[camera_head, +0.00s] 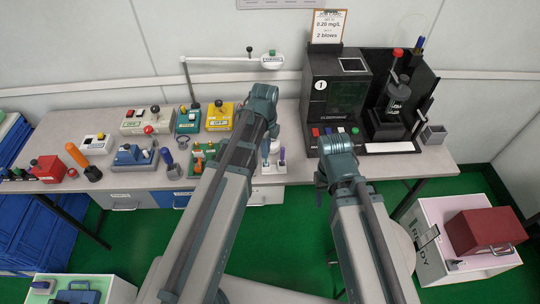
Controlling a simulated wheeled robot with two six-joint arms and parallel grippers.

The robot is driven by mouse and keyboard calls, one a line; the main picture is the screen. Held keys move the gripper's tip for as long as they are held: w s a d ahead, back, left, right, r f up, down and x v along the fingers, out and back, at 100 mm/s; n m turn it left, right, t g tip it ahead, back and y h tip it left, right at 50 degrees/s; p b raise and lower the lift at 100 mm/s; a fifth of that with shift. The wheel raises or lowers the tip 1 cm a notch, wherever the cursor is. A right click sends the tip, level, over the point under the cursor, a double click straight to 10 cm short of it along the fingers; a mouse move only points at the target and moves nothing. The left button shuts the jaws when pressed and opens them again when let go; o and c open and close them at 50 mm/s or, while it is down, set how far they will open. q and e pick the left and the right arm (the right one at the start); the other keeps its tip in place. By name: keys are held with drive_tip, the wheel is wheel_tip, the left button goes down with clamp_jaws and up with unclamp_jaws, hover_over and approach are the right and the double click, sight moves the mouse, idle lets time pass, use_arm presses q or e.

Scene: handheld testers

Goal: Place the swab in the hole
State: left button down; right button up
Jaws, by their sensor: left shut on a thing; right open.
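My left gripper (266,133) is over the table, just above a small white holder (273,169). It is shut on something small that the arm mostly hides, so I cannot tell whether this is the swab. A thin purple-topped stick (282,157) stands upright at the holder, beside the gripper. My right gripper (321,187) is open in front of the table's edge, below the black tester, and partly hidden by its own wrist. I cannot make out the hole clearly.
A black tester (336,95) with coloured buttons and a black stand (396,100) are at the back right. Several coloured handheld devices, including a yellow one (220,116), crowd the table's left half. A white box (440,220) with a red case (482,231) is at right.

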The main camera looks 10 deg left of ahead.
use_arm(q)
drive_tip(key=shift+f, duration=0.7)
drive_tip(key=shift+d+r, duration=0.1)
use_arm(e)
drive_tip(key=shift+d+f, duration=0.35)
drive_tip(key=shift+f, duration=0.15)
drive_tip(key=shift+f, duration=0.1)
use_arm(q)
drive_tip(key=shift+f+b, duration=0.2)
drive_tip(key=shift+b, duration=0.15)
drive_tip(key=c, duration=0.8)
unclamp_jaws()
drive_tip(key=shift+r, duration=0.1)
drive_tip(key=shift+c, duration=0.2)
use_arm(e)
drive_tip(key=shift+f, duration=0.1)
use_arm(q)
drive_tip(key=shift+r, duration=0.15)
